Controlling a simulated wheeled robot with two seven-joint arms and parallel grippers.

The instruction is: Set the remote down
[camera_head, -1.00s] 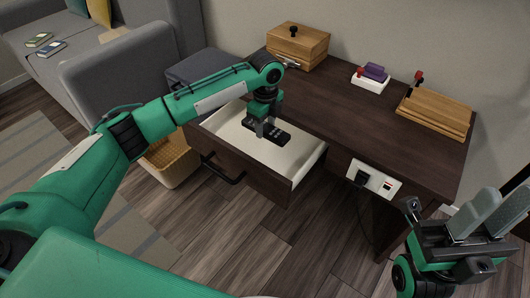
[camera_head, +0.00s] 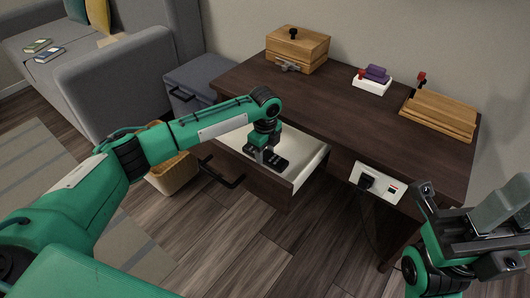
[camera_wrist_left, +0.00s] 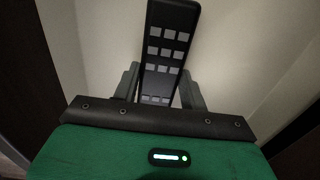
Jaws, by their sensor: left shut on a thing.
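The black remote (camera_head: 272,164) with grey buttons is in the pulled-out drawer (camera_head: 314,161) of the dark desk, low over its pale floor. I cannot tell whether it touches the floor. My left gripper (camera_head: 263,158) reaches down from above and is shut on the remote. In the left wrist view the remote (camera_wrist_left: 165,50) lies between the two grey fingers, its buttons facing the camera and its near end hidden by the gripper body. My right gripper (camera_head: 508,212) is at the lower right, away from the desk, with its fingers apart and empty.
A socket panel (camera_head: 376,183) is on the desk front. A wicker basket (camera_head: 172,175) stands left of the drawer.

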